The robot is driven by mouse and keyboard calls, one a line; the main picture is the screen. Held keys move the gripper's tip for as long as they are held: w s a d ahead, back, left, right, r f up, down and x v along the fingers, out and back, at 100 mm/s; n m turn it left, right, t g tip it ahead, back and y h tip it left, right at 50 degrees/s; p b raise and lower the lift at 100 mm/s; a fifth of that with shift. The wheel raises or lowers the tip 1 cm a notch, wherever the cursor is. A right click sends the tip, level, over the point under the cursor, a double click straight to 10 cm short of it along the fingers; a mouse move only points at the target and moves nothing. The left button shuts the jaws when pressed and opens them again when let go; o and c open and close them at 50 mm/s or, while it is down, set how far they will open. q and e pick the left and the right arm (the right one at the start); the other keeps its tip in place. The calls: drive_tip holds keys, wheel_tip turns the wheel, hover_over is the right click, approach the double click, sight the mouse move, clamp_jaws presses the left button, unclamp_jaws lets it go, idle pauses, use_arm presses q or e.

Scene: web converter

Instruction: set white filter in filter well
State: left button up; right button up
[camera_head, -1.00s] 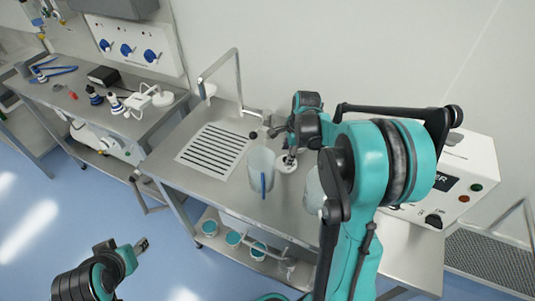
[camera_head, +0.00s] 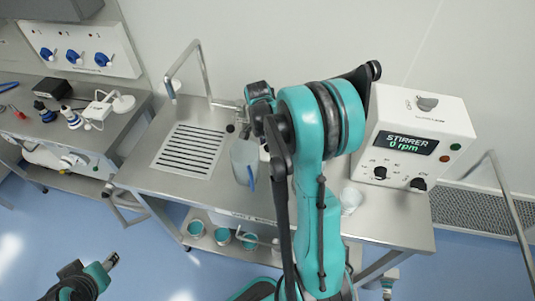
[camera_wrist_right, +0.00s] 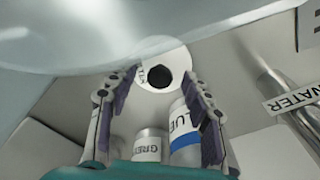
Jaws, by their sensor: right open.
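My right gripper (camera_wrist_right: 159,78) is open in the right wrist view, its fingers apart with nothing gripped between them. A white round disc (camera_wrist_right: 171,57) with a dark round centre and partly hidden lettering shows beyond the fingertips. I cannot tell whether this is the white filter or the filter well. In the head view my right arm hides most of that spot and the fingertips. A clear beaker (camera_head: 243,158) with a blue strip stands on the bench beside it. My left gripper (camera_head: 111,262) is low at the left, away from the bench; its jaws are too small to read.
Containers labelled blue (camera_wrist_right: 184,135) and green (camera_wrist_right: 147,147) stand near the right fingers, with a water-labelled pipe (camera_wrist_right: 291,101) at the right. The stirrer box (camera_head: 420,140) and a small white cup (camera_head: 350,200) are right of my arm. A drain grate (camera_head: 188,149) lies left.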

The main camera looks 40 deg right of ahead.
drive_tip(key=shift+f, duration=0.4)
drive_tip(key=shift+r, duration=0.1)
clamp_jaws()
